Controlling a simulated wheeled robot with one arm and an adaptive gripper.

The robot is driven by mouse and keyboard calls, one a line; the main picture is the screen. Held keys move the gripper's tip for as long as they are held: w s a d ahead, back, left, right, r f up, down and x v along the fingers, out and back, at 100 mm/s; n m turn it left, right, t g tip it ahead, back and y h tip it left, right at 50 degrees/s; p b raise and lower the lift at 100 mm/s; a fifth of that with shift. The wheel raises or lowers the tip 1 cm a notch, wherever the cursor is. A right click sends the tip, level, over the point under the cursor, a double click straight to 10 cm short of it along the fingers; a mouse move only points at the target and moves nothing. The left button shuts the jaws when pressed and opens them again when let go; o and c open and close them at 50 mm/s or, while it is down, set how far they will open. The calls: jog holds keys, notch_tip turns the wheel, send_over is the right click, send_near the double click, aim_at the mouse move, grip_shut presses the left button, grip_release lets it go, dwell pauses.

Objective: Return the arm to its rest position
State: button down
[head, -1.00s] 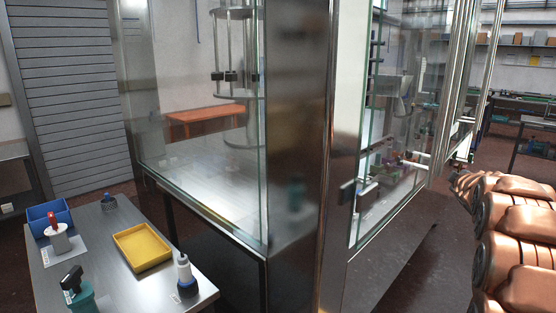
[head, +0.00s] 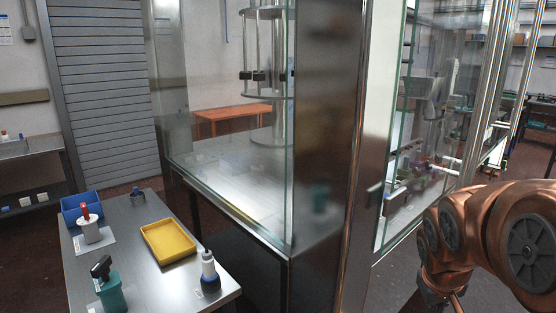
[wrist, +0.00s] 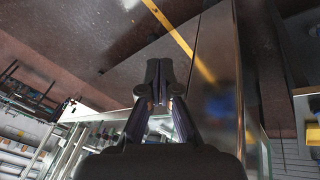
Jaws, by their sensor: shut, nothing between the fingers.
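My gripper (wrist: 159,82) shows in the wrist view with its two dark fingers together and nothing between them. It points over the dark red floor, beside a shiny metal panel (wrist: 218,65). My copper-coloured arm is folded at the right edge of the head view. The gripper itself cannot be made out in the head view.
A glass-walled metal cabinet (head: 330,170) fills the middle, close to the left of my arm. A steel table (head: 140,275) at lower left bears a yellow tray (head: 168,242), a blue bin (head: 82,206) and several bottles. Dark red floor shows at lower right.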

jog(key=s+a+f+g+y, duration=0.1)
jog(key=s+a+f+g, duration=0.1)
jog(key=s+a, duration=0.4)
jog(key=s+a+f+g+y, duration=0.2)
jog(key=s+a, duration=0.5)
jog(key=s, duration=0.9)
jog(key=shift+s+a+f+g, duration=0.15)
jog(key=shift+f+g, duration=0.05)
jog(key=shift+g, duration=0.3)
